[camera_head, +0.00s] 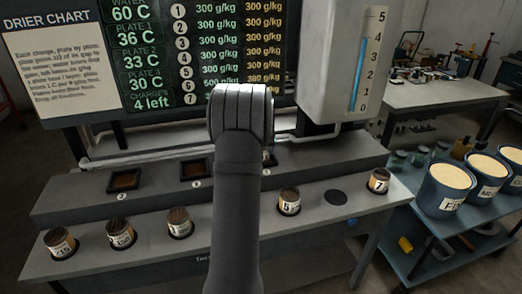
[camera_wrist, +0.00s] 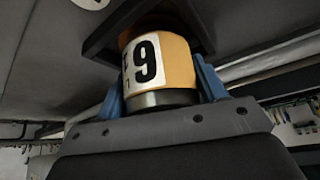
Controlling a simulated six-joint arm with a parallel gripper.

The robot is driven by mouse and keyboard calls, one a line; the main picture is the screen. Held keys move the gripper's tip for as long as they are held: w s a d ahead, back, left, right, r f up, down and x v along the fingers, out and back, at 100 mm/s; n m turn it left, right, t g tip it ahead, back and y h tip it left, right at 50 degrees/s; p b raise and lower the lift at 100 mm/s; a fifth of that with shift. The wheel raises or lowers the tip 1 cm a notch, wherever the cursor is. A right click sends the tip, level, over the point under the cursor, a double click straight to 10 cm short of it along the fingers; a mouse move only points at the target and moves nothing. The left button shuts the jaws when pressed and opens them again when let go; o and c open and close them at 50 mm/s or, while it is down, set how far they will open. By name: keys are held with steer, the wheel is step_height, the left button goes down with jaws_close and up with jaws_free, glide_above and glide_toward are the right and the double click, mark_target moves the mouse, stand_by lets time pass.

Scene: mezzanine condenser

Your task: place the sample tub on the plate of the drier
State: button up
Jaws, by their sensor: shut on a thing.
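The sample tub (camera_wrist: 174,62) is an orange-tan tub with a white label and a metal band, its digit reading as a 9 or an inverted 6. My gripper (camera_wrist: 161,82) is shut on it, with blue fingers on both sides. A dark square frame (camera_wrist: 99,42) is close behind the tub; I cannot tell whether they touch. In the head view my arm hides the held tub and fingers. The drier's step carries dark square plates (camera_head: 125,179) and (camera_head: 194,170); another (camera_head: 270,159) is partly hidden behind my arm.
Tubs stand along the front shelf, including tub 5 (camera_head: 289,201) and tub 7 (camera_head: 379,181), with an empty round recess (camera_head: 335,197) between them. A white gauge column (camera_head: 342,62) stands above right. Blue buckets (camera_head: 447,188) sit on the right cart.

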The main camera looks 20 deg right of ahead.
steer(key=shift+f, duration=0.1)
steer(key=o, duration=1.2)
steer(key=shift+o, duration=0.2)
steer(key=shift+r, duration=0.2)
steer(key=v, duration=1.2)
steer(key=shift+f, duration=0.1)
